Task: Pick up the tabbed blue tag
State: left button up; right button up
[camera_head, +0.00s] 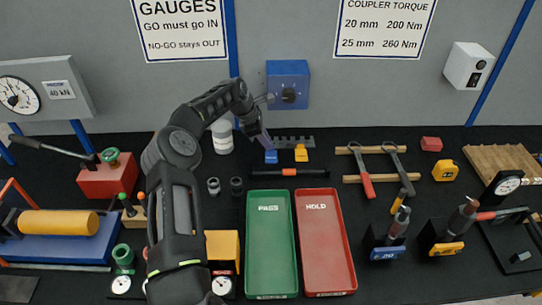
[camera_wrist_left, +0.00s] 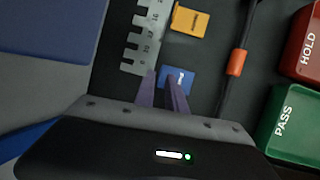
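The blue tag (camera_head: 271,156) lies on the dark bench at the front edge of a grey notched strip (camera_head: 292,142), left of a yellow-orange tag (camera_head: 301,153). In the left wrist view the blue tag (camera_wrist_left: 178,76) shows a white mark, and the yellow-orange tag (camera_wrist_left: 189,22) lies farther off. My left gripper (camera_head: 267,141) reaches in just behind the blue tag. My right gripper is not in view.
A blue box (camera_head: 288,78) with a knob is on the back wall.

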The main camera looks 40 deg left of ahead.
pick_arm(q)
jog(key=shift+x, duration=1)
jog(key=shift+c, duration=0.5)
grip_shut()
